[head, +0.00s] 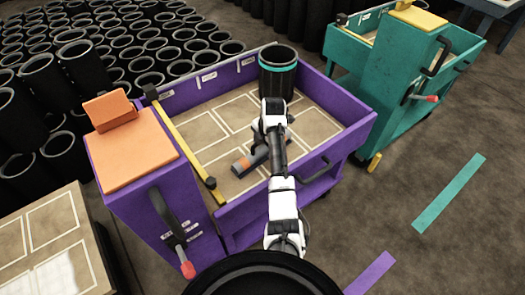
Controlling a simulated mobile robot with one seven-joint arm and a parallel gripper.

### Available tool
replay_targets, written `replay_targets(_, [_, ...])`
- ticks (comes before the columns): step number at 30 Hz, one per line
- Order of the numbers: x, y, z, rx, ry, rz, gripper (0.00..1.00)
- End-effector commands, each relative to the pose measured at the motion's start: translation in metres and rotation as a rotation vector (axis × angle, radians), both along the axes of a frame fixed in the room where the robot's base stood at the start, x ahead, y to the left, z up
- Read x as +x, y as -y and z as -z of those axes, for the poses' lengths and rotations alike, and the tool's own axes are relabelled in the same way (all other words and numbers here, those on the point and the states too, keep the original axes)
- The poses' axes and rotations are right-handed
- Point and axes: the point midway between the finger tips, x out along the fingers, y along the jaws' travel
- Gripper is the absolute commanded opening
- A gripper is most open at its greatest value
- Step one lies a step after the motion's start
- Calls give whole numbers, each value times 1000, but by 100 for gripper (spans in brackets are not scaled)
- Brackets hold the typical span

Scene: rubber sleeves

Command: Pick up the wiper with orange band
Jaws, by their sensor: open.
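The wiper with orange band (249,161) looks like a dark grey tube with orange marking. It lies on its side, slanting, on the tan floor of the purple cart (348,137). My gripper (260,147) is open, over the middle of the wiper in the picture, and hides part of it. I cannot tell whether the fingers touch it or are still above it. A smaller orange patch shows just right of my arm, seemingly the wiper's far part.
A black sleeve with a teal band (277,75) stands upright at the cart's back corner. A yellow bar (182,138) crosses the cart's left side. A purple cabinet with an orange top (133,150) stands left. A teal cart (400,85) stands right. Many black sleeves fill the back left.

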Motion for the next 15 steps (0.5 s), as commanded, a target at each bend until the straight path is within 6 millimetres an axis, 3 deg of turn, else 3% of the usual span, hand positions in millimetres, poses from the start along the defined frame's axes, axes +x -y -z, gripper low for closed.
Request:
replay_targets(6, [0,0,1,0,1,0,63])
replay_targets(15, [1,0,1,0,1,0,25])
